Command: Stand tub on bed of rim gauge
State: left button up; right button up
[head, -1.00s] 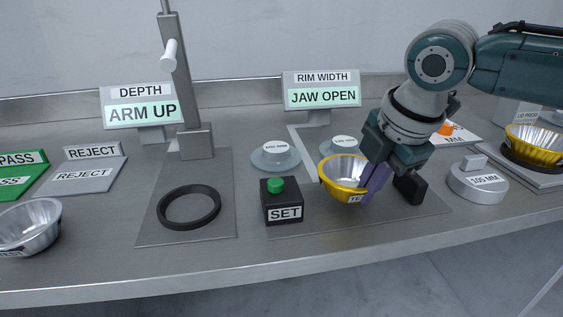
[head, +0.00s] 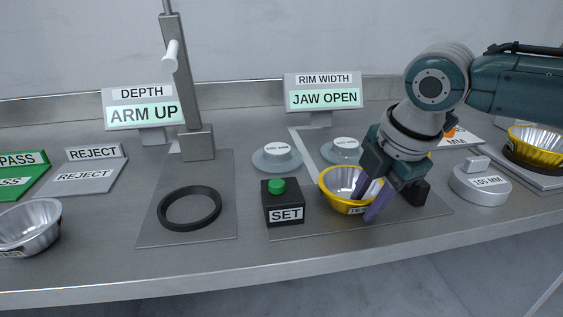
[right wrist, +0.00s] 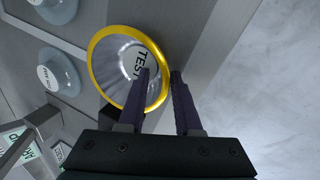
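The gold-rimmed tub (head: 338,184) with a silver inside and a TEST label stands upright on the grey bed (head: 310,229) of the rim gauge, right of the black SET box. It also shows in the right wrist view (right wrist: 112,66). The gauge display (head: 324,93) reads JAW OPEN. My right gripper (head: 366,207) is at the tub's right side with its purple fingers apart. In the right wrist view (right wrist: 160,72) one finger is inside the tub and the other outside its rim, with gaps to the wall. My left gripper is not in view.
The SET box (head: 284,213) with its green button is close left of the tub. Two grey discs (head: 276,158) stand behind. A black block (head: 418,190) and a 105 MM weight-like piece (head: 480,185) are to the right. A silver tub (head: 32,226) is far left.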

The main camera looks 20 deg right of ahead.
jog(key=p+v, duration=0.3)
jog(key=v, duration=0.9)
jog(key=s+a+f+m+y, duration=0.2)
jog(key=s+a+f+m, duration=0.45)
jog(key=a, duration=0.65)
jog(key=s+d+f+m+h, duration=0.1)
jog(key=s+d+f+m, duration=0.1)
jog(key=s+m, duration=0.7)
jog(key=s+d, duration=0.1)
jog(key=s, duration=0.2)
jog(key=shift+s+d+m+h, duration=0.2)
jog(key=shift+s+m+h, duration=0.1)
jog(key=shift+s+m, duration=0.1)
jog(key=shift+f, duration=0.1)
